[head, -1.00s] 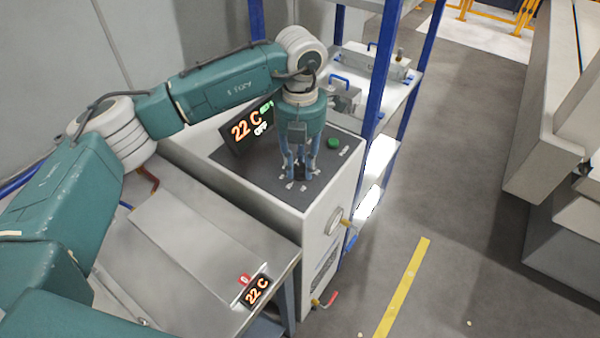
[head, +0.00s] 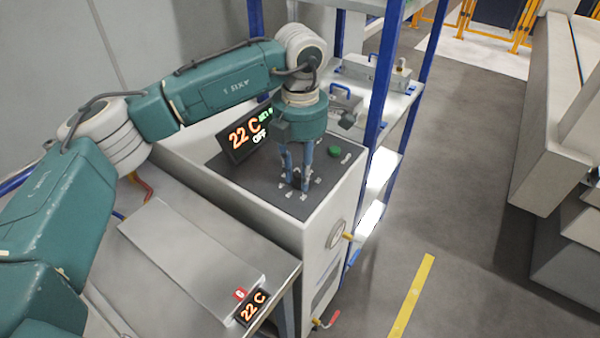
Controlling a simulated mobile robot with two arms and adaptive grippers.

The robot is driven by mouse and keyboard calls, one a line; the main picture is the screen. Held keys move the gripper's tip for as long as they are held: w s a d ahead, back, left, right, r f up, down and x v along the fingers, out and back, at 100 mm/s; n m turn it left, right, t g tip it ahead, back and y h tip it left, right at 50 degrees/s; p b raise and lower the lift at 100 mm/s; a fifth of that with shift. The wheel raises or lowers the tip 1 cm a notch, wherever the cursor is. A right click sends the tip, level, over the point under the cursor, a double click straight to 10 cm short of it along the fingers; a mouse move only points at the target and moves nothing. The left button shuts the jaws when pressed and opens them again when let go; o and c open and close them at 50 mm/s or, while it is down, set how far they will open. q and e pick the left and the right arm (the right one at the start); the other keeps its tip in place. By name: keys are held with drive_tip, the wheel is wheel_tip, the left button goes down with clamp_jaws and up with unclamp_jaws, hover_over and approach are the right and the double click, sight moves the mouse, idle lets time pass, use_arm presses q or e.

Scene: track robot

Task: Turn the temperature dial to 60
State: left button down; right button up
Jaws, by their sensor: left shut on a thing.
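The temperature dial (head: 298,181) is a small dark knob on the dark top panel of a white machine, with white marks around it. My left gripper (head: 296,184) points straight down over the panel with its fingers closed around the dial. The fingers hide most of the dial, so I cannot tell which mark it points at. A tilted display (head: 240,135) behind the gripper reads "22 C" and "OFF" in orange and white. Its small green text is partly hidden by my gripper and too small to read. My right gripper is not in view.
A green button (head: 334,151) sits on the panel right of my gripper. A blue-post shelf (head: 373,110) stands close behind. A steel bench (head: 190,255) in front carries a second "22 C" display (head: 253,306). The floor to the right is clear.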

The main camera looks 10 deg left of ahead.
sight(300, 173)
use_arm(q)
drive_tip(key=shift+w+r, duration=0.2)
drive_tip(key=shift+r, duration=0.05)
drive_tip(key=c, duration=1.5)
unclamp_jaws()
drive_tip(key=shift+o, duration=0.3)
drive_tip(key=shift+s+f, duration=0.1)
wheel_tip(300, 173, up, 12)
